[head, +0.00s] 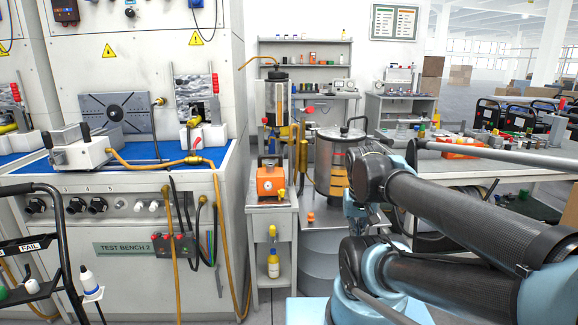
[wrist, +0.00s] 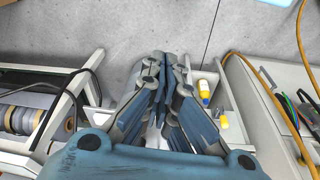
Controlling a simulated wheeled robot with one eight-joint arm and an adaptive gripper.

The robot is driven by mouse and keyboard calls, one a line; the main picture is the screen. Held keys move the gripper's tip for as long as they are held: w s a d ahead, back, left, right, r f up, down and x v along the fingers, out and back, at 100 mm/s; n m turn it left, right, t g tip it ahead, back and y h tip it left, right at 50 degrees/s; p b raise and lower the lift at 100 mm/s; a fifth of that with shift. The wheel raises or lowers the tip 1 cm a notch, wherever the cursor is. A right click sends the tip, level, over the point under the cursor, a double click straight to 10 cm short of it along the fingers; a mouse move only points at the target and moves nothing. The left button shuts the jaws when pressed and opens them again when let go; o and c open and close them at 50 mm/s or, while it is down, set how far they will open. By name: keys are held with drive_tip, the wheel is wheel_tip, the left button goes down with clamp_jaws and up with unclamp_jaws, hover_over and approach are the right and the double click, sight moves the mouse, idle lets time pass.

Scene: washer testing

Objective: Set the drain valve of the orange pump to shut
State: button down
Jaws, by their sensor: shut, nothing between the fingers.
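The orange pump (head: 270,182) sits on a narrow white stand between the test bench and a round metal tank. A small yellow fitting (head: 281,194) shows at its lower right side; it may be the drain valve, but its setting is too small to read. My gripper (wrist: 165,58) is shut and empty in the wrist view, with its fingers together above the grey floor. The orange pump cannot be made out in the wrist view. In the head view my arm fills the lower right and my fingertips cannot be clearly told, apart from the pump.
The test bench (head: 130,206) with hanging hoses stands left of the pump. The metal tank (head: 328,170) stands right of it, close to my arm. A yellow bottle (head: 273,263) is on the stand's lower shelf. A cluttered table (head: 500,165) is at right.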

drive_tip(key=shift+s+d+f, duration=0.1)
drive_tip(key=shift+d+f, duration=0.3)
drive_tip(key=shift+d, duration=0.15)
drive_tip(key=c, duration=2.1)
unclamp_jaws()
drive_tip(key=shift+a+f+n, duration=0.25)
drive_tip(key=shift+a+n, duration=0.2)
drive_tip(key=shift+n, duration=0.05)
drive_tip(key=shift+c, duration=0.2)
drive_tip(key=o, duration=0.4)
drive_tip(key=shift+w+a+r+y, duration=0.1)
drive_tip(key=shift+w+a+y, duration=0.1)
drive_tip(key=shift+w+y, duration=0.15)
drive_tip(key=shift+o, duration=1.1)
drive_tip(key=shift+w+a+r, duration=1)
drive_tip(key=shift+a+r, duration=0.1)
drive_tip(key=shift+a, duration=0.15)
wheel_tip(320, 180, up, 12)
drive_tip(key=f+m+t+h, duration=0.1)
drive_tip(key=m+t+h, duration=0.1)
drive_tip(key=m, duration=0.3)
hover_over(282, 190)
drive_tip(key=s+a, duration=0.3)
drive_tip(key=s, duration=0.3)
drive_tip(key=x, duration=1.6)
drive_tip(key=shift+w+d, duration=0.1)
drive_tip(key=shift+w, duration=0.2)
